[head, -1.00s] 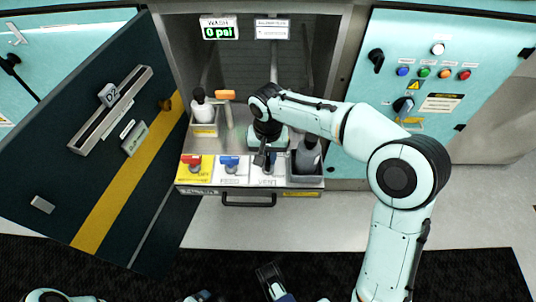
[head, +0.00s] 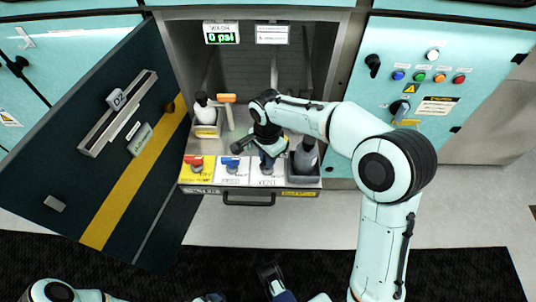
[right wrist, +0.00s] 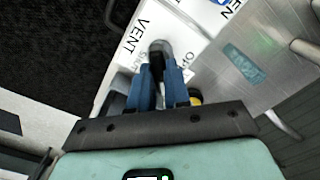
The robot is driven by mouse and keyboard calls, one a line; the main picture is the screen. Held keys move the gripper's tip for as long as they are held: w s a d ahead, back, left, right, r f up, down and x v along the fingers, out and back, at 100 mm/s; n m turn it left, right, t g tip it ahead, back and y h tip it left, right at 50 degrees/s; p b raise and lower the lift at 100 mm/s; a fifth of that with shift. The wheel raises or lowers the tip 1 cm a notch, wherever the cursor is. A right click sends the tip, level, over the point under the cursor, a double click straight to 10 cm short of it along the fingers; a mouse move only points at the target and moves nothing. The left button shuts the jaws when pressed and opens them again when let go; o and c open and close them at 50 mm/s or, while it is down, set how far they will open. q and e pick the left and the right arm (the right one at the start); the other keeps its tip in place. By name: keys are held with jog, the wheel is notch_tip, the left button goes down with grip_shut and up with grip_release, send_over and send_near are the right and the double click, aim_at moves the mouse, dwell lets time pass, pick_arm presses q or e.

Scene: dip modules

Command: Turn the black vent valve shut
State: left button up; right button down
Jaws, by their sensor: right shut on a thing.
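The black vent valve (right wrist: 157,64) sits on a white panel marked VENT, with SHUT and OPEN printed on either side, in the right wrist view. My right gripper (right wrist: 160,76) is shut on its handle, with a blue finger on each side. A grey rounded part shows just beyond the fingertips. In the head view my right gripper (head: 269,161) reaches down over the VENT panel and largely hides the valve. The exact angle of the handle is hard to tell.
A red valve (head: 195,162) and a blue valve (head: 231,164) stand to the left on the same drawer (head: 195,191). An open dark door (head: 88,165) stands left.

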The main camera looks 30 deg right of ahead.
jog(key=m+p, duration=0.1)
jog(key=m, duration=0.2)
jog(key=shift+r+m, duration=0.1)
jog(key=shift+m, duration=0.3)
pick_arm(q)
jog(key=shift+g, duration=0.6)
jog(key=s+r+p, duration=0.1)
jog(key=r, duration=0.1)
jog(key=s+d+r+p, duration=0.1)
jog(key=s+r, duration=0.1)
jog(key=shift+s+p, duration=0.15)
jog(key=shift+p, duration=0.2)
pick_arm(e)
jog(key=m, duration=0.4)
jog(key=shift+m, duration=0.4)
jog(key=c, duration=1.1)
grip_release()
pick_arm(q)
jog(key=r+p, duration=0.1)
jog(key=s+r+p, duration=0.1)
jog(key=shift+r+p, duration=0.1)
jog(key=shift+p, duration=0.3)
pick_arm(e)
notch_tip(320, 180, up, 13)
jog(key=shift+r, duration=0.1)
